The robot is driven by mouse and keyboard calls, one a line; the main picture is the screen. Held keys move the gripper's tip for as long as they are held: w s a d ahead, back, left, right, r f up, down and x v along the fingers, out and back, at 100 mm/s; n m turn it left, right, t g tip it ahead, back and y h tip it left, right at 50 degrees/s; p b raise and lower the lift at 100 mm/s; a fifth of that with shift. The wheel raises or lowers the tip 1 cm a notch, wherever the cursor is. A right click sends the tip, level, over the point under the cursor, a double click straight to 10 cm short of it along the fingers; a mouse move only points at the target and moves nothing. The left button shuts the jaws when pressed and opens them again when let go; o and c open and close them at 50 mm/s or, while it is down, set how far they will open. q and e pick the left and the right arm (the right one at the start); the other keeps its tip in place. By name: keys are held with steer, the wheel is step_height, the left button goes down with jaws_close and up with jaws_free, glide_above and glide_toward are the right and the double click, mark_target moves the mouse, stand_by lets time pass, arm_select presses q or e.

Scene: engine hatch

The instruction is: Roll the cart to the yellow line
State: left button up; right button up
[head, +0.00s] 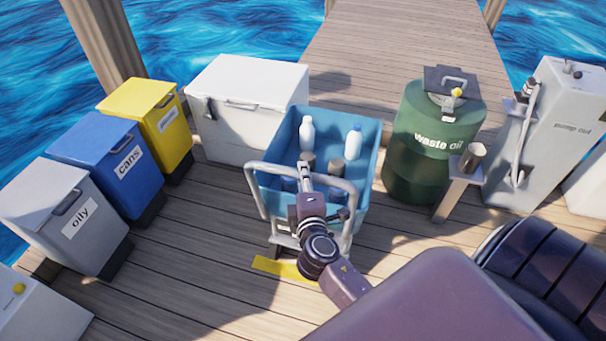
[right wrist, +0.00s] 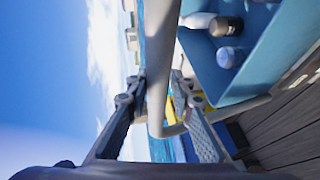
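The cart is a blue tub (head: 335,118) on a pale frame, standing on the deck at the centre of the head view. Its grey tubular handle (head: 262,166) faces me; the handle bar also shows in the right wrist view (right wrist: 158,60). The yellow line (head: 272,265) lies on the planks just on the near side of the cart, partly hidden by my right arm. The cart's wheels are mostly hidden. My left gripper is not in view.
White bottles (head: 306,135) and dark-topped containers stand in the tub. Grey (head: 75,222), blue (head: 115,160) and yellow (head: 152,115) bins and a white chest (head: 250,95) stand left. A green waste oil drum (head: 425,150) and a pump unit (head: 560,130) stand right.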

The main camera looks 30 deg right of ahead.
steer(key=shift+o, duration=1.4)
steer(key=v, duration=1.2)
